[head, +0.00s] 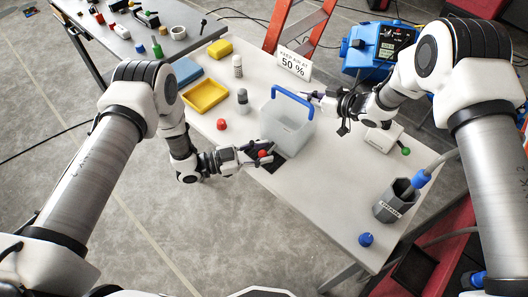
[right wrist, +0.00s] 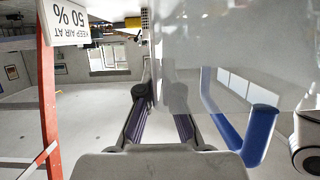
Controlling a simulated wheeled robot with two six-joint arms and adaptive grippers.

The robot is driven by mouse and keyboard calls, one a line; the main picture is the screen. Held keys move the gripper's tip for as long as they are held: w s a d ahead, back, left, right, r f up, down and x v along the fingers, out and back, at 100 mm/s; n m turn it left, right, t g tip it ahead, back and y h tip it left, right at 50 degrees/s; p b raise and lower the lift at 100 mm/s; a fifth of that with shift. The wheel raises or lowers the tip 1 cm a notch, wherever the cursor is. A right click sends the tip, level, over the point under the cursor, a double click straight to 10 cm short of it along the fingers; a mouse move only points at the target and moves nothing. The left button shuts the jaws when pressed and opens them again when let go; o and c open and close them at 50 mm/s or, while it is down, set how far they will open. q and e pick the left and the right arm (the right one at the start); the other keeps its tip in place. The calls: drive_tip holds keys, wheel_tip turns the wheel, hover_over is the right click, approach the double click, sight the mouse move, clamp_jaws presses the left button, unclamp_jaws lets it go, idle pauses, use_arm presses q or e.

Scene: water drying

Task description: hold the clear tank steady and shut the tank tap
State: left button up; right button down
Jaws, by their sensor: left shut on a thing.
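The clear tank (head: 286,133) with its blue handle (head: 293,95) stands upright on the white table. The red tank tap (head: 265,154) is low at its front left side. My left gripper (head: 262,154) is shut on the tap, and its fingers partly hide it. My right gripper (head: 308,96) is at the tank's upper right edge, close to the handle. In the right wrist view, the right gripper (right wrist: 160,97) has its fingers apart, one showing through the clear tank wall (right wrist: 215,40). The blue handle also shows there (right wrist: 258,135).
A black mat (head: 271,166) lies under the tap. A red cap (head: 221,124), bottles (head: 243,100), a yellow tray (head: 205,96) and a sign (head: 294,66) stand left and behind. A dark container (head: 395,203) and a blue knob (head: 366,240) are at right. The front middle tabletop is clear.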

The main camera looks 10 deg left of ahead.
use_arm(q)
drive_tip(key=shift+w+a+m+g+h, duration=0.1)
drive_tip(key=shift+m+g+h, duration=0.1)
drive_tip(key=shift+m+g, duration=0.25)
drive_tip(key=shift+w+a+m+g+h, duration=0.1)
drive_tip(key=shift+m+g+h, duration=0.15)
drive_tip(key=shift+g, duration=0.4)
clamp_jaws()
drive_tip(key=shift+s, duration=0.1)
drive_tip(key=o, duration=1.2)
unclamp_jaws()
drive_tip(key=shift+o, duration=0.2)
drive_tip(key=v, duration=1.2)
